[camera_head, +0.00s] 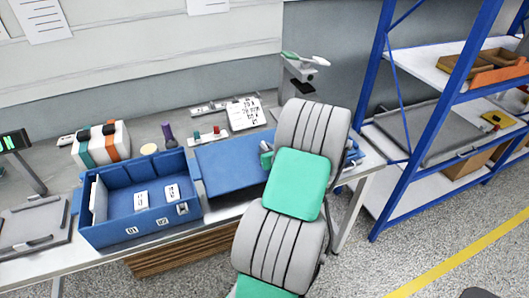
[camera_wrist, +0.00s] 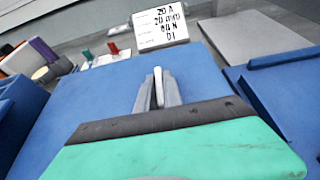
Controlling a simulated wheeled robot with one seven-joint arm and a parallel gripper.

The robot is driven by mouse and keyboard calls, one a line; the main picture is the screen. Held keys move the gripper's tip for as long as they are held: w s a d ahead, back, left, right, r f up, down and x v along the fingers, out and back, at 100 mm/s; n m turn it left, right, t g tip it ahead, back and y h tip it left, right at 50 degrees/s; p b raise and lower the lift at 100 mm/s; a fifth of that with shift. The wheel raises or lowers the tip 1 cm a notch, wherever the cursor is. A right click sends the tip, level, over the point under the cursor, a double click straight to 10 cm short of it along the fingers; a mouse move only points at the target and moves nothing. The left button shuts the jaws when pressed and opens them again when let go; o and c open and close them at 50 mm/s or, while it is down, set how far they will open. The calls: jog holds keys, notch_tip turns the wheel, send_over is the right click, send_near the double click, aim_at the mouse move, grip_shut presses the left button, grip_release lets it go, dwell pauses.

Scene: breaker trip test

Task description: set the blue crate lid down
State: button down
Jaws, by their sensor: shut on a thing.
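The blue crate lid (camera_head: 228,163) lies flat and level over the table, just right of the blue crate (camera_head: 128,229). My arm hides its right part in the head view. It fills the middle of the wrist view (camera_wrist: 105,95). My gripper (camera_wrist: 158,88) is shut on the lid, with a small pale piece showing between the fingers. Its grip is mostly hidden in the head view. I cannot tell whether the lid's underside touches the table. The open crate holds white labelled blocks (camera_head: 141,200).
A printed white card (camera_head: 245,113) and a red-and-green switch block (camera_head: 209,136) stand behind the lid. A striped white case (camera_head: 101,143) and purple-handled tool (camera_head: 168,133) are behind the crate. A blue-framed shelf (camera_head: 440,70) stands right of the table.

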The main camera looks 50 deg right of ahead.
jog(key=shift+w+d+f, duration=0.1)
jog(key=shift+w+d, duration=0.1)
jog(key=shift+w, duration=0.25)
jog(key=shift+f, duration=1.6)
jog(key=shift+f, duration=0.1)
jog(key=c, duration=1.5)
grip_release()
jog(key=shift+s, duration=0.1)
jog(key=shift+s+a+r, duration=0.1)
jog(key=shift+s+r, duration=0.1)
jog(key=shift+s, duration=0.1)
jog(key=v, duration=1.1)
jog(key=shift+s+a, duration=0.1)
